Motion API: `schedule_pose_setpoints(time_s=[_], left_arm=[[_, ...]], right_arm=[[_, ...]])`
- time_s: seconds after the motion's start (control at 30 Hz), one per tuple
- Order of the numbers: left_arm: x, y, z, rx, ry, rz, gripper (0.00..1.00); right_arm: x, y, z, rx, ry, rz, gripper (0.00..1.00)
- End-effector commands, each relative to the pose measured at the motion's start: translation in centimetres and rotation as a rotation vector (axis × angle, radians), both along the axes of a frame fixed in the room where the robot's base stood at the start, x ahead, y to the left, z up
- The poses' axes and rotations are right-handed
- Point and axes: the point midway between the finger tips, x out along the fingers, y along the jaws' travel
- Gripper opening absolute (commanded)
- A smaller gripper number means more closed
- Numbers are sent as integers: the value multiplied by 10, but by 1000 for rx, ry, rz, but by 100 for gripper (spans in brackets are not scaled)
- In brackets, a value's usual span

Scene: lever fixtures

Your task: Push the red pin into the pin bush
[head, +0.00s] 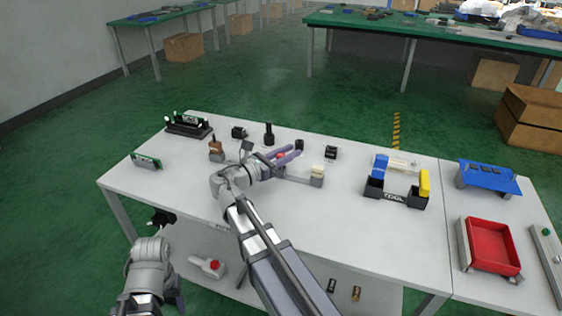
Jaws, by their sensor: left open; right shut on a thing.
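My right gripper (285,156) reaches over the middle of the white table and is shut on a small red piece (280,155), which looks like the red pin. Its fingers hide most of the piece. Just right of the fingers stands a small grey block with a cream top (317,173), and a thin grey bar runs toward it from the gripper side. I cannot tell for sure which part is the pin bush, or whether the pin touches it. My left gripper (174,291) is open and empty, low at the front left, off the table.
Black fixtures (268,134) stand behind the gripper. A black holder with blue and yellow blocks (397,197) is to the right, then a blue rack (487,180) and a red tray (492,246). A green circuit board (147,161) stands at left. The front centre-right table is clear.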

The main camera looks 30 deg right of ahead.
Motion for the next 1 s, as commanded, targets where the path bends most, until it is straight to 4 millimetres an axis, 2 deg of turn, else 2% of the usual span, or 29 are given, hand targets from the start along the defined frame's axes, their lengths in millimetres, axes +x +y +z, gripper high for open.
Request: schedule_pose_setpoints(time_s=[0.27,0.47,0.67,1.0], left_arm=[[0,0,0,0,0,0,60],[0,0,8,0,0,0,60],[0,0,29,0,0,0,60],[0,0,82,0,0,0,60]], right_arm=[[0,0,0,0,0,0,0],[0,0,8,0,0,0,0],[0,0,29,0,0,0,0],[0,0,82,0,0,0,0]])
